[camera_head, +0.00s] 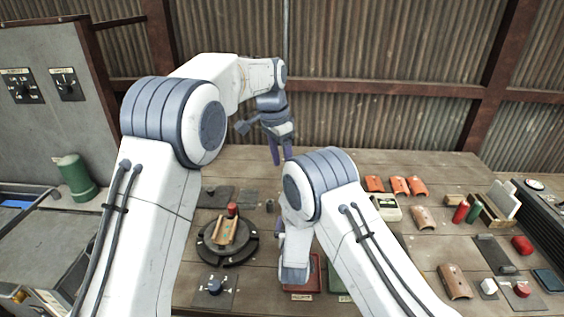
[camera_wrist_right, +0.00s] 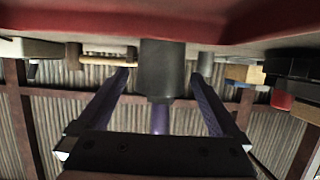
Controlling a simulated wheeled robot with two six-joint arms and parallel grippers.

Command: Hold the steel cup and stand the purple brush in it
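In the right wrist view, which is upside down, a dark grey cylinder, seemingly the steel cup (camera_wrist_right: 162,68), shows between the two fingers of my right gripper (camera_wrist_right: 160,74). A gap shows on each side of it. A purple shaft, seemingly the purple brush (camera_wrist_right: 160,119), lines up with the cup's narrow end; I cannot tell whether it is inside the cup or beyond it. In the head view my right forearm hides the cup and brush, and most of the right gripper. My left gripper (camera_head: 281,160) is raised at the back, fingers down and slightly apart, with nothing visible between them.
A round black turntable (camera_head: 227,253) with an orange-brown piece stands left of my right arm. A red tray (camera_head: 303,279) lies near the front. Orange tiles (camera_head: 400,186), a cream box (camera_head: 387,208) and red and green cylinders (camera_head: 461,212) stand to the right. The corrugated wall closes the back.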

